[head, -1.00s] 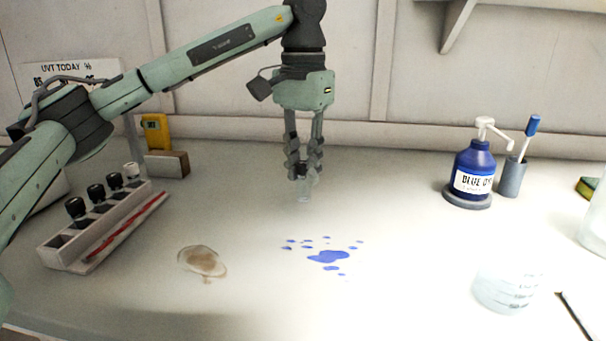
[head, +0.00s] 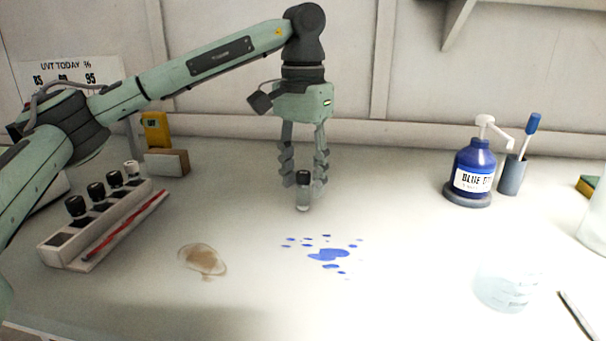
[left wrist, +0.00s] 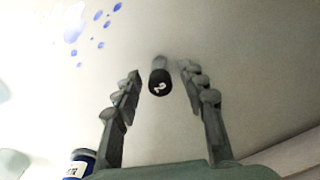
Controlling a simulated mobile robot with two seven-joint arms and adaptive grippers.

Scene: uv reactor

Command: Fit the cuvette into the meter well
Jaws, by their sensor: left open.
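A small clear cuvette with a black cap (head: 303,190) stands upright on the bench, in the middle of the head view. In the left wrist view its black cap (left wrist: 160,82) carries a white mark like a 2. My left gripper (head: 304,184) points down over it and is open, with one finger on each side of the cuvette. The left wrist view shows gaps between the cap and both fingers. I cannot make out a meter well in these frames. My right gripper is not in view.
A rack (head: 110,232) with several capped vials and a red stick stands at left. A yellow device (head: 155,130) is behind it. A brown stain (head: 202,260) and blue drops (head: 328,255) mark the bench. A blue pump bottle (head: 474,168) and a beaker (head: 505,287) are at right.

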